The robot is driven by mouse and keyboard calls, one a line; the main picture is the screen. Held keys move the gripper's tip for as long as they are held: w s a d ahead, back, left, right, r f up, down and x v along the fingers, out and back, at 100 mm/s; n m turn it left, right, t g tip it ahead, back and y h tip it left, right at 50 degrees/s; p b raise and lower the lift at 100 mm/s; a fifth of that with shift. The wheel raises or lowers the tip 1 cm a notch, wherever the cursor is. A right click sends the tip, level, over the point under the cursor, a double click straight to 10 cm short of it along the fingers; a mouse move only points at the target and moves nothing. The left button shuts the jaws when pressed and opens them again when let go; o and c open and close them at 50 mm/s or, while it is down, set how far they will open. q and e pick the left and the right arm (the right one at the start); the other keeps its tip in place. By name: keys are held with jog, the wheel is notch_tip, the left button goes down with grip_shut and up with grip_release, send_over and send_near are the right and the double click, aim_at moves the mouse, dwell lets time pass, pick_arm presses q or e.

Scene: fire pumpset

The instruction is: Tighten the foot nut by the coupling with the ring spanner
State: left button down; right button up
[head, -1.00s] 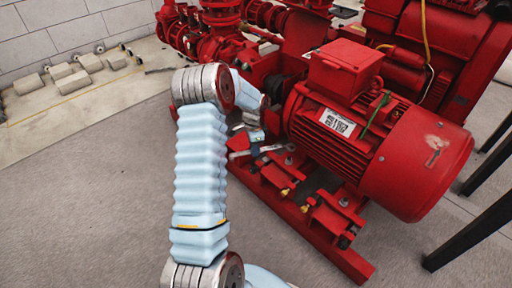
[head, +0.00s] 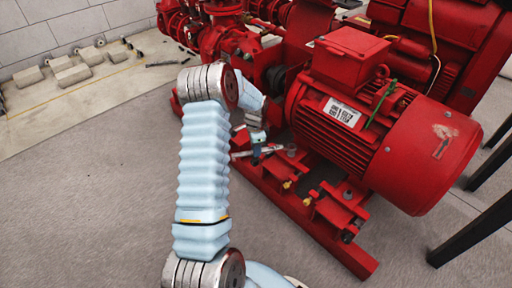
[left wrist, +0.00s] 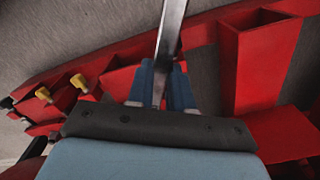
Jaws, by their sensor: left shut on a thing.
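My left gripper (head: 259,140) is low beside the motor's red base, partly hidden behind my own arm. In the left wrist view its blue fingers (left wrist: 161,88) are shut on the steel ring spanner (left wrist: 171,28), whose shaft runs up out of that picture. In the head view a small bright part of the spanner (head: 268,150) shows by the fingers; I cannot tell where its ring end sits. A grey foot nut (head: 291,149) is at the motor foot nearest the dark coupling (head: 272,82), just right of the spanner. My right gripper is not in view.
The red motor (head: 350,120) stands close to the right of my left arm, on a red base frame (head: 330,243). Brass fittings (head: 287,185) stick up from the frame. Another nut (head: 347,194) is at the nearer motor foot.

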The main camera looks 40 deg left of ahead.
pick_arm(q)
jog(key=shift+f+b, duration=0.85)
jog(key=shift+f, duration=0.45)
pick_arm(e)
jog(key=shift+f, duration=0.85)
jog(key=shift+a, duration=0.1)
